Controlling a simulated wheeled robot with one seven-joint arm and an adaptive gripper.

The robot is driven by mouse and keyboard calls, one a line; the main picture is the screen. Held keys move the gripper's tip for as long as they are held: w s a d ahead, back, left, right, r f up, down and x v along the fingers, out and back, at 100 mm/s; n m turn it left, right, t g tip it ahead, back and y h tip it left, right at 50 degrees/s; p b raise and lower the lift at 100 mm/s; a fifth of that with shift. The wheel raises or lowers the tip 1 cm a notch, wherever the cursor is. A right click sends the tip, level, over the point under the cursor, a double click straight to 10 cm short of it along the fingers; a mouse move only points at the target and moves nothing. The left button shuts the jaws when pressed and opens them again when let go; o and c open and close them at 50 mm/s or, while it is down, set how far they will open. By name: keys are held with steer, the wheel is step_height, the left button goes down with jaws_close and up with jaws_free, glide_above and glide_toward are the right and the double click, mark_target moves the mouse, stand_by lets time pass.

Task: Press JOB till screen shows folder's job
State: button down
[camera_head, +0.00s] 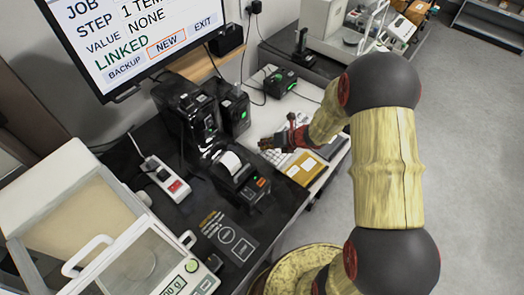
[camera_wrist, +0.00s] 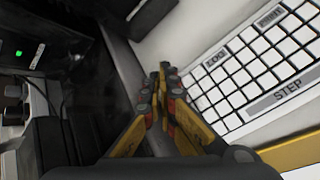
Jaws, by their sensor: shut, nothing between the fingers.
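The screen (camera_head: 140,40) at the upper left of the head view shows rows JOB, STEP, VALUE NONE and LINKED, with BACKUP, NEW and EXIT below. NEW has an orange outline. The JOB row's value is cut off by the picture edge. My gripper (camera_head: 266,144) is shut and empty near the white keyboard (camera_head: 283,162). In the wrist view its fingertips (camera_wrist: 164,72) are together, left of the keyboard's keys (camera_wrist: 255,70). A small label (camera_wrist: 215,61) on a key there is hard to read; a wide grey key (camera_wrist: 290,91) reads STEP. A tan folder-like item (camera_head: 304,168) lies beside the keyboard.
A label printer (camera_head: 240,170) and black devices (camera_head: 190,110) stand left of my gripper. A power strip (camera_head: 165,178) and a glass-sided balance (camera_head: 135,265) are nearer. Another bench with equipment (camera_head: 330,25) stands behind. Grey floor at right is clear.

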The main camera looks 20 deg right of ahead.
mark_target(263, 151)
step_height(263, 151, up, 5)
steer(key=p, duration=0.4)
steer(key=shift+r+p, duration=0.1)
steer(key=shift+p, duration=0.2)
stand_by(0.7)
